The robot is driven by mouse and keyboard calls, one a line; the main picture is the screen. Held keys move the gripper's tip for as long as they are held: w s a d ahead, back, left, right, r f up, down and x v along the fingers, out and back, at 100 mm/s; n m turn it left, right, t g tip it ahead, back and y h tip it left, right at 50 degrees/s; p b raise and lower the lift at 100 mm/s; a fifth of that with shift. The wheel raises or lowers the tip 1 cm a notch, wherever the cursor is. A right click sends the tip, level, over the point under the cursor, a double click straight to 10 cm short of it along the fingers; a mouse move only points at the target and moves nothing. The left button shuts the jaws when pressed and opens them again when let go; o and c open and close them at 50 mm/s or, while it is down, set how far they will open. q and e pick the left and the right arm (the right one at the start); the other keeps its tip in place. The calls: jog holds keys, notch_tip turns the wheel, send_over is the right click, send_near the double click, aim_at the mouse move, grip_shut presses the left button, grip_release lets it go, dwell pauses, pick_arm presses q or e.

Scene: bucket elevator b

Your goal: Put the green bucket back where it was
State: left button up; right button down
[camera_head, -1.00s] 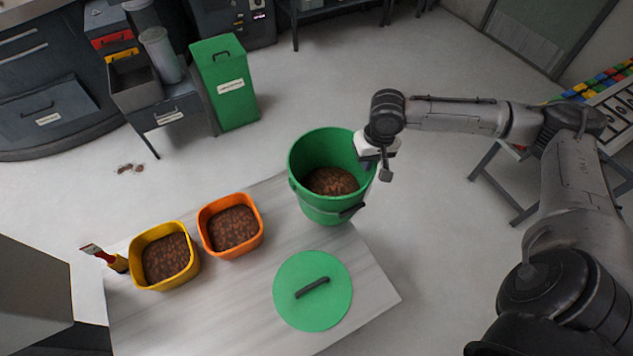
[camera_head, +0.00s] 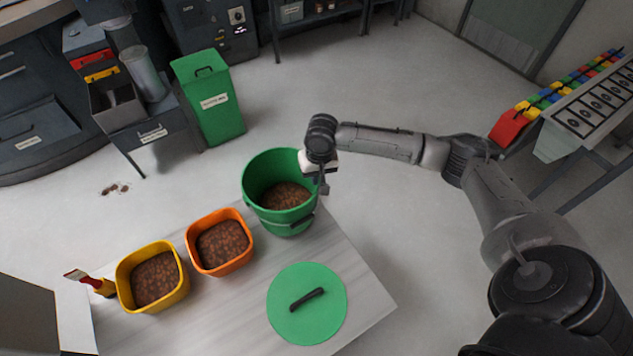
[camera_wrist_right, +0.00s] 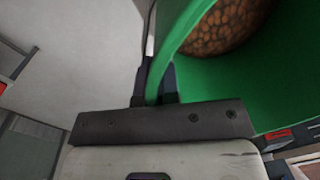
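The green bucket (camera_head: 251,192), open and partly filled with brown pellets (camera_head: 287,195), is upright at the table's far edge, right of the orange bin. I cannot tell whether its base touches the table (camera_head: 362,295). My right gripper (camera_head: 317,180) is at the right side of its rim. In the right wrist view, the fingers (camera_wrist_right: 158,82) are closed on either side of the bucket's rim (camera_wrist_right: 185,32). The round green lid (camera_head: 325,318) with a dark handle lies flat on the table in front of the bucket. My left gripper is not in view.
An orange bin (camera_head: 246,258) and a yellow bin (camera_head: 183,293), both holding brown pellets, stand left of the bucket. A green waste bin (camera_head: 222,121) stands on the floor behind. A rack with colored bins (camera_head: 562,91) is at right.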

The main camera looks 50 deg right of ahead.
jog(key=shift+f, duration=1.35)
jog(key=c, duration=1.7)
grip_release()
jog(key=shift+f, duration=0.2)
jog(key=shift+c, duration=0.2)
jog(key=o, duration=0.4)
jog(key=shift+r, duration=0.1)
jog(key=r, duration=0.8)
jog(key=r+p, duration=0.1)
jog(key=r, duration=0.3)
jog(key=shift+s+d, duration=0.3)
jog(key=shift+d, duration=0.1)
